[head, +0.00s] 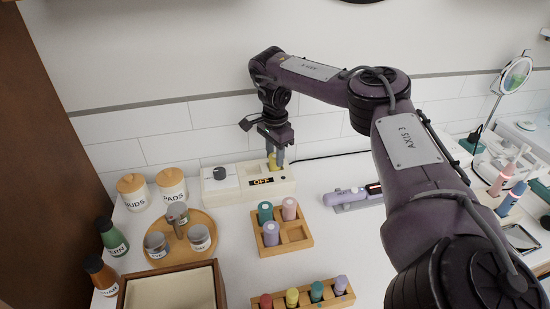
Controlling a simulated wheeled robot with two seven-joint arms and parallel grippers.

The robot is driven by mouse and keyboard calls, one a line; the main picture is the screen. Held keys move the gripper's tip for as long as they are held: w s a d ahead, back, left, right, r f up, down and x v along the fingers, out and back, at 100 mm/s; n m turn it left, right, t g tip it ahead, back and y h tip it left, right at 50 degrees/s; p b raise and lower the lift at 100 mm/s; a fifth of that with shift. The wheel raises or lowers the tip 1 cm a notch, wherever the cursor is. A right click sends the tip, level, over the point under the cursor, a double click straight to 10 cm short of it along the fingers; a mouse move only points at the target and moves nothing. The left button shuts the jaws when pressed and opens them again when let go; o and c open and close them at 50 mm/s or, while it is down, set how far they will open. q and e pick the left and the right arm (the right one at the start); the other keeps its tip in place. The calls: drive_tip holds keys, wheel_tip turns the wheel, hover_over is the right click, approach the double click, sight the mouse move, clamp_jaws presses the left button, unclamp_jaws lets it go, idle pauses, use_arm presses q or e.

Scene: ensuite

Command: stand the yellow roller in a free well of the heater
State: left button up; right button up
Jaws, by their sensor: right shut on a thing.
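My right gripper (275,157) is shut on a yellow roller (271,161), held upright over the right part of the heater. The heater (223,196) is a pale box with a dark knob and a display reading OFF, against the back wall. The fingers partly hide the roller, and I cannot tell whether its lower end is inside a well or just above one. The heater's wells are hard to make out behind the gripper. My left gripper is not in view.
A wooden tray (305,243) with teal, pink and purple rollers stands before the heater. A front rack (328,302) holds several colored rollers, one yellow. A round wooden tray (180,251) with jars is at left. A purple device (345,196) lies to the right.

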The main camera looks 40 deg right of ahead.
drive_tip(key=shift+s+r, duration=0.1)
drive_tip(key=shift+r, duration=0.05)
drive_tip(key=o, duration=1)
drive_tip(key=shift+f, duration=0.2)
drive_tip(key=shift+c, duration=0.2)
drive_tip(key=shift+r, duration=0.15)
wheel_tip(320, 180, up, 12)
drive_tip(key=p, duration=1.1)
drive_tip(key=shift+p, duration=0.4)
